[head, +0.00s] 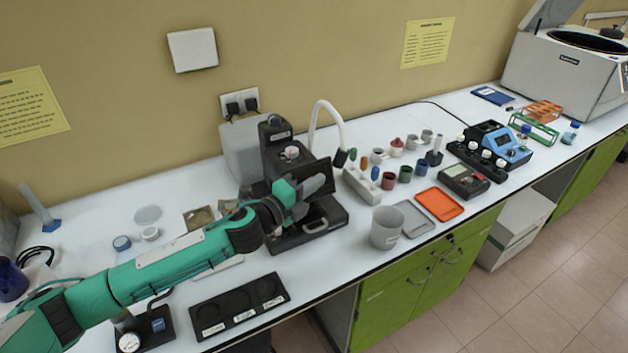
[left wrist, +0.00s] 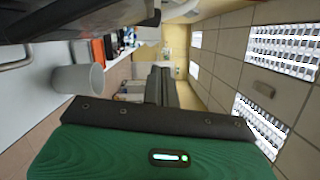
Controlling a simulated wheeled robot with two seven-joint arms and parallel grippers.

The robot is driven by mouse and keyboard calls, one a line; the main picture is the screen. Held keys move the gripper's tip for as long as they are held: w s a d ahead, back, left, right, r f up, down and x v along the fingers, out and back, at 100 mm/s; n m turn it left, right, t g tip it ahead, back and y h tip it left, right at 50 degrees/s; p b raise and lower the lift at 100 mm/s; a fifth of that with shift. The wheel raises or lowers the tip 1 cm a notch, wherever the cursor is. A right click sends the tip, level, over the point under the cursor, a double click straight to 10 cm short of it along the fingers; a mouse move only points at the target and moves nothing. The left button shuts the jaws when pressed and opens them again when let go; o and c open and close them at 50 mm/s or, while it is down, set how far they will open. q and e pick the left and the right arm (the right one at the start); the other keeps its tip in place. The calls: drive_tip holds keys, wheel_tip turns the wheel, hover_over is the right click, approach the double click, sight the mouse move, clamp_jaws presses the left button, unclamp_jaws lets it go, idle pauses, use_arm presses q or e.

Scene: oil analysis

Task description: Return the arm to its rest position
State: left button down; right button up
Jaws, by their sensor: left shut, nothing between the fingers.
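My left arm comes in from the left in the head view, green with black joints, and reaches over the white bench. My left gripper (head: 318,187) is shut and empty. It is in front of and above the black analysis device (head: 283,157), near its open drawer-like base (head: 318,226). I cannot tell from this view whether it touches the device. The left wrist view looks sideways along the bench, with the shut gripper (left wrist: 168,88) at its middle. My right gripper is not in view.
A grey beaker (head: 385,228) stands near the bench's front edge; it also shows in the left wrist view (left wrist: 78,78). A black three-place tray (head: 238,306) lies in front of my arm. An orange tray (head: 439,204) and several small cups stand to the right. A centrifuge (head: 560,72) stands far right.

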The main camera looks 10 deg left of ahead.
use_arm(q)
drive_tip(key=s+a+f+n+g+y, duration=0.45)
drive_tip(key=s+f+n, duration=0.35)
drive_tip(key=s, duration=0.5)
drive_tip(key=s+a+f+n+g+y, duration=0.3)
drive_tip(key=s+a+f+n, duration=0.3)
drive_tip(key=s+n, duration=0.5)
drive_tip(key=s+a+f+n+g+y, duration=0.4)
drive_tip(key=s+f+n, duration=0.35)
drive_tip(key=s, duration=0.75)
wheel_tip(320, 180, down, 31)
drive_tip(key=m, duration=0.1)
drive_tip(key=s+a+f+g, duration=0.1)
drive_tip(key=s+a+f, duration=0.1)
drive_tip(key=s+f, duration=0.7)
drive_tip(key=s+a+f, duration=0.2)
drive_tip(key=s+f, duration=0.8)
drive_tip(key=f, duration=0.1)
drive_tip(key=shift+s+g, duration=0.15)
drive_tip(key=shift+g, duration=0.2)
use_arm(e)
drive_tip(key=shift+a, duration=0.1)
